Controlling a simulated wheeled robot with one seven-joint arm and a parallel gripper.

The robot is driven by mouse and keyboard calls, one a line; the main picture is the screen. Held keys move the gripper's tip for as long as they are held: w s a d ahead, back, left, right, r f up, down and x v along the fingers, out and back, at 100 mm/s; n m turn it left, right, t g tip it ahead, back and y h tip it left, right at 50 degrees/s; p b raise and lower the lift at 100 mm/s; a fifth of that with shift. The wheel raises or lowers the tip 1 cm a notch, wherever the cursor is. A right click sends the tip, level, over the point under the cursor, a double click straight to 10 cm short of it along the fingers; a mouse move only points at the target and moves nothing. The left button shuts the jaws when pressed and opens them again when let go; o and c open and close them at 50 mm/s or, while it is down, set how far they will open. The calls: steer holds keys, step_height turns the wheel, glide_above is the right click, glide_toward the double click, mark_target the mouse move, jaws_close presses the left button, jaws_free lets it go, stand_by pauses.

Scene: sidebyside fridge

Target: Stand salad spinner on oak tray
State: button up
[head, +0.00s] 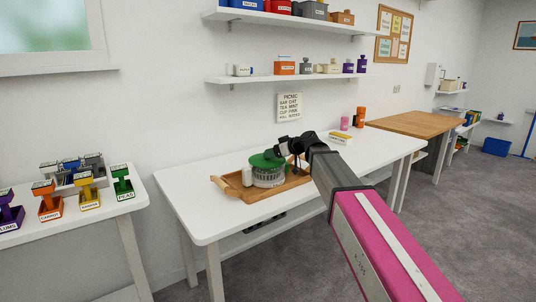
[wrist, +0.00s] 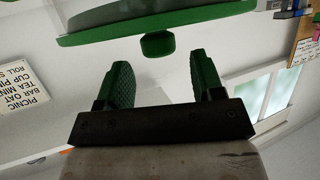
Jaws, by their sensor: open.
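The salad spinner (head: 268,177) has a clear grey bowl and a green lid. In the head view it appears upright on the oak tray (head: 237,194), near the tray's middle. In the wrist view the lid (wrist: 157,22) fills the top, with its green knob (wrist: 157,44) just beyond and between my fingertips. My gripper (head: 279,153) is at the lid in the head view. The wrist view shows its two green fingers (wrist: 160,72) apart, with nothing between them. I cannot tell whether a finger touches the knob. My arm hides the tray's right part.
The white table (head: 205,217) is clear at the left front. Orange and pink containers (head: 360,117) stand at its far end. A wall shelf (head: 285,77) hangs above. Labelled blocks (head: 80,195) fill the left table.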

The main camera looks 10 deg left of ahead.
steer(key=v, duration=0.8)
steer(key=shift+d, duration=0.2)
